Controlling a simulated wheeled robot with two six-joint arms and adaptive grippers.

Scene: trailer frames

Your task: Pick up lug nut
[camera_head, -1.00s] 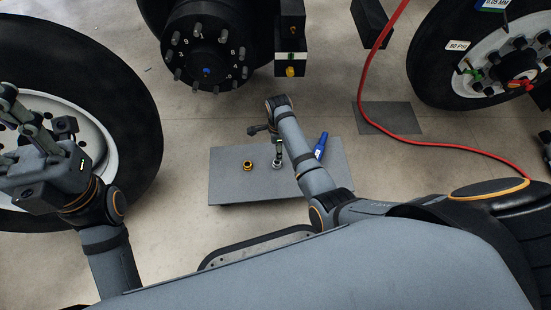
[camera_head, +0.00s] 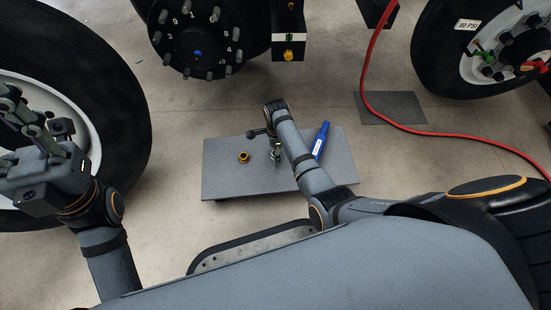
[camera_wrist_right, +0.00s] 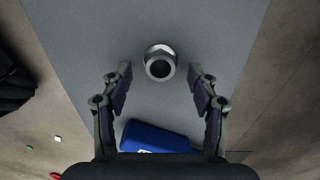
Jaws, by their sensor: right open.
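A silver lug nut (camera_wrist_right: 160,62) stands on a grey board (camera_wrist_right: 95,40) in the right wrist view, just beyond and between my right fingertips. My right gripper (camera_wrist_right: 160,78) is open and empty, with a finger to each side of the nut's line. In the head view the nut (camera_head: 276,157) is small and partly hidden by my right gripper (camera_head: 276,146) above it. My left gripper (camera_head: 22,135) is raised at the far left in front of a tyre; whether its fingers are open or shut is unclear.
A brass-coloured fitting (camera_head: 243,157) sits on the board left of the nut. A blue tool or tube (camera_head: 320,141) lies to its right. A wheel hub with studs (camera_head: 197,42) is behind the board. A red hose (camera_head: 440,132) crosses the floor at right.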

